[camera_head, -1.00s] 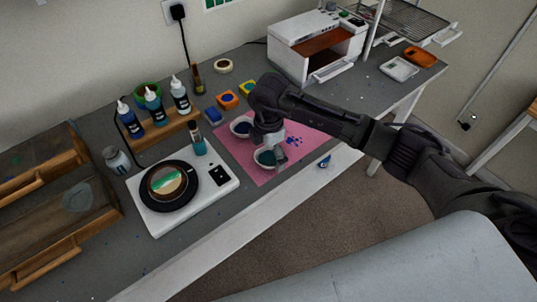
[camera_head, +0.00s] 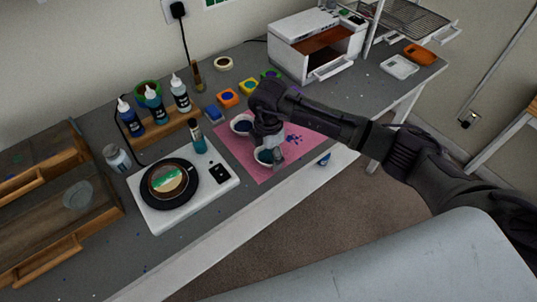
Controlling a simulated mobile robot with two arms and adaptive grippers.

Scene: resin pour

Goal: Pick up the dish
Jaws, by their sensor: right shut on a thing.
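A small white dish (camera_head: 262,156) with dark teal contents is on or just above the pink mat (camera_head: 262,176); I cannot tell whether it touches the mat. My right gripper (camera_head: 270,160) points down at the dish's right side and is shut on it, with its fingers covering part of the rim. A second white dish (camera_head: 240,125) with dark contents sits behind it on the mat, partly hidden by my right arm. My left gripper is not in view.
A white device (camera_head: 210,192) with a black round plate (camera_head: 192,190) stands left of the mat. Bottles in a wooden rack (camera_head: 170,133) and small coloured pots (camera_head: 228,98) are behind. A white printer-like machine (camera_head: 292,58) stands at the back. A small blue item (camera_head: 324,159) lies near the front edge.

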